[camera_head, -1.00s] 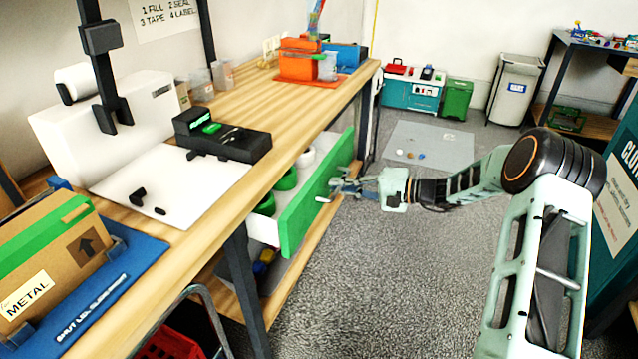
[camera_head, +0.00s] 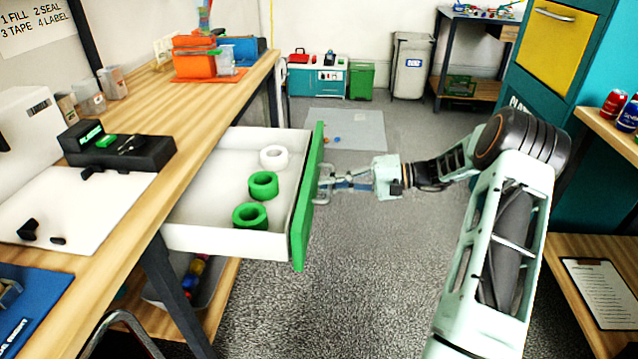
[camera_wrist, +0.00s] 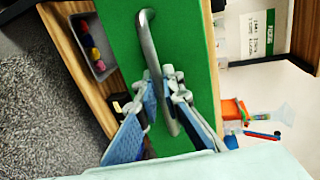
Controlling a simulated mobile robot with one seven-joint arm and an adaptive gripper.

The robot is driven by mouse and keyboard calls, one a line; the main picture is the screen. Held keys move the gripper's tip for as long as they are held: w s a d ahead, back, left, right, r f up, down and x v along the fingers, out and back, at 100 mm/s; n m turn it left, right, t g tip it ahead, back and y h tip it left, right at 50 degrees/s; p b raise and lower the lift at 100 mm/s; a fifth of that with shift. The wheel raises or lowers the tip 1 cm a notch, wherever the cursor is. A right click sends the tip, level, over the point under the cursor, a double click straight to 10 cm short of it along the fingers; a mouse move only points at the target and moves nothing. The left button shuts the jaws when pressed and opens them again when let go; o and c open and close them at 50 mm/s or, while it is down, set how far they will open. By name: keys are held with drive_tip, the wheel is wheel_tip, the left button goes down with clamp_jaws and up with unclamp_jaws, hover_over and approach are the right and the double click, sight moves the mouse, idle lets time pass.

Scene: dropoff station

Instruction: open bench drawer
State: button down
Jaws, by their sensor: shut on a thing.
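The bench drawer (camera_head: 225,243) has white sides and a green front (camera_head: 306,205). It stands well out from under the wooden bench top in the head view, and its inside shows. It holds two green tape rolls (camera_head: 263,185) and a white roll (camera_head: 273,156). My gripper (camera_head: 328,184) is at the outer side of the green front. In the wrist view, its blue fingers (camera_wrist: 150,108) are on either side of the metal bar handle (camera_wrist: 158,75) and shut on it. The handle is mostly hidden in the head view.
The wooden bench (camera_head: 190,125) carries a black device (camera_head: 115,150) and an orange bin (camera_head: 194,58). A grey bin of coloured items (camera_head: 195,280) sits on the lower shelf. Grey floor (camera_head: 380,270) is open right of the drawer. A side table with a clipboard (camera_head: 598,290) stands right.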

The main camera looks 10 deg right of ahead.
drive_tip(key=shift+d, duration=0.1)
drive_tip(key=c, duration=2.1)
unclamp_jaws()
drive_tip(key=v, duration=1.2)
